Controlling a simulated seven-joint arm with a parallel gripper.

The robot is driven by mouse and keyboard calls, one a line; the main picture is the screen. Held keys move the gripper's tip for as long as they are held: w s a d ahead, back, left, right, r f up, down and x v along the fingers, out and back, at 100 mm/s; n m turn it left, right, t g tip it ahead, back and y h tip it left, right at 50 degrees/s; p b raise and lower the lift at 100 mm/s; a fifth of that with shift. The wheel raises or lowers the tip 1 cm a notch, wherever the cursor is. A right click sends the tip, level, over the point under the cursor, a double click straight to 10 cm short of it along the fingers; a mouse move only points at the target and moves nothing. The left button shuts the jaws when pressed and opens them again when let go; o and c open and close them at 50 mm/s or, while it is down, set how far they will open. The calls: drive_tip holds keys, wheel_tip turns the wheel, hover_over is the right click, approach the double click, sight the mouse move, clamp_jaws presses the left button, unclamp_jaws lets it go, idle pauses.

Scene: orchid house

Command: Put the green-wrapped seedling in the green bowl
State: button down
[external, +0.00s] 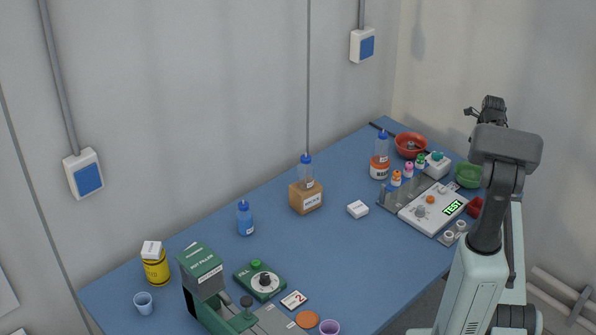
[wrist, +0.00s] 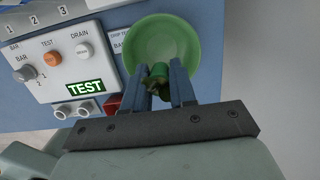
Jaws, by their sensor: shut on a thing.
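The green bowl (wrist: 165,38) is in the upper middle of the wrist view, and its inside looks empty. It also shows in the external view (external: 467,176) at the right end of the table, partly behind my arm. My gripper (wrist: 164,72) is shut on the green-wrapped seedling (wrist: 159,70), which appears over the near part of the bowl. The fingers hide much of the seedling, and its height above the bowl is hard to tell. In the external view my arm hides the fingertips.
A white test panel (wrist: 55,62) with knobs stands left of the bowl, with a red container (wrist: 113,104) nearby. In the external view, several small wrapped items (external: 408,170), a red bowl (external: 410,145) and a white device (external: 437,165) crowd that end. The table's middle is clearer.

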sight(472, 167)
drive_tip(key=shift+f, duration=3.35)
drive_tip(key=c, duration=0.8)
unclamp_jaws()
drive_tip(key=shift+r, duration=3.5)
